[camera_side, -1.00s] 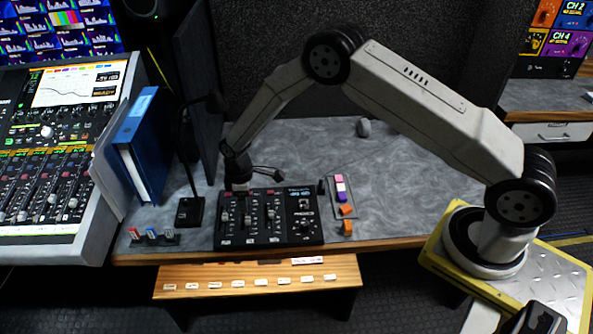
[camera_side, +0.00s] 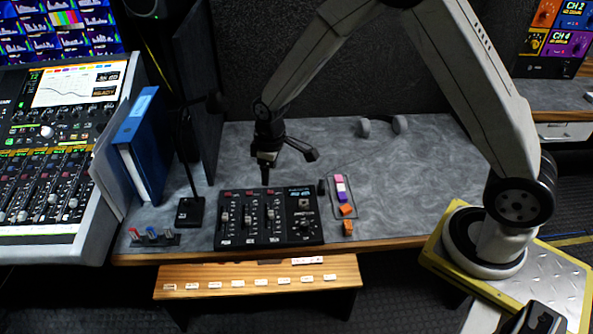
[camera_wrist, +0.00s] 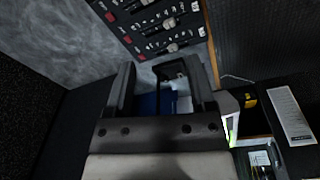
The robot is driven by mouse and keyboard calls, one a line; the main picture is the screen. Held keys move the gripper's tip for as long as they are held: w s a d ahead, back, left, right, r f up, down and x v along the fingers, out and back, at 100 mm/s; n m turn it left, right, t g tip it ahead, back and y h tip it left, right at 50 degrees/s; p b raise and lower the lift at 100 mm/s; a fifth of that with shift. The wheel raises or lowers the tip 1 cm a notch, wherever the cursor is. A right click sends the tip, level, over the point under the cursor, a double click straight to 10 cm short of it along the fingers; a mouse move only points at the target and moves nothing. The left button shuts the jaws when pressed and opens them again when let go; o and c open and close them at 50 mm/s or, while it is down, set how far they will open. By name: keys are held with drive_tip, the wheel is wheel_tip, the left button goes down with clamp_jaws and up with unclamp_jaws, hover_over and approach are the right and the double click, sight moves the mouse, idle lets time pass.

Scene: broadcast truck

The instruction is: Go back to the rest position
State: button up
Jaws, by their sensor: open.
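My gripper (camera_side: 266,176) hangs above the back edge of the black fader panel (camera_side: 268,219), pointing down and apart from it. Its jaws are open, and nothing shows between them in the side view. In the wrist view the two fingers (camera_wrist: 165,85) stand apart, with a blue and white shape far behind them. The fader panel fills the top of the wrist view (camera_wrist: 160,22). My arm is raised and bent above the desk.
The grey desk (camera_side: 420,170) is mostly clear on the right. Small pink, purple and orange blocks (camera_side: 341,190) lie right of the panel. A gooseneck microphone (camera_side: 190,210), blue binder (camera_side: 143,145) and mixing console (camera_side: 60,150) stand left. Headphones (camera_side: 383,125) lie at the back.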

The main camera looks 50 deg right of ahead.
drive_tip(key=s+d+r+m, duration=0.2)
drive_tip(key=s+r, duration=0.2)
drive_tip(key=s, duration=0.4)
drive_tip(key=s+d+r+m+t, duration=0.1)
drive_tip(key=s+d+r+m, duration=0.1)
drive_tip(key=s, duration=0.7)
wheel_tip(320, 180, up, 2)
drive_tip(key=shift+s+d+r+m+t, duration=0.15)
drive_tip(key=shift+m+t, duration=0.15)
drive_tip(key=shift+m, duration=0.4)
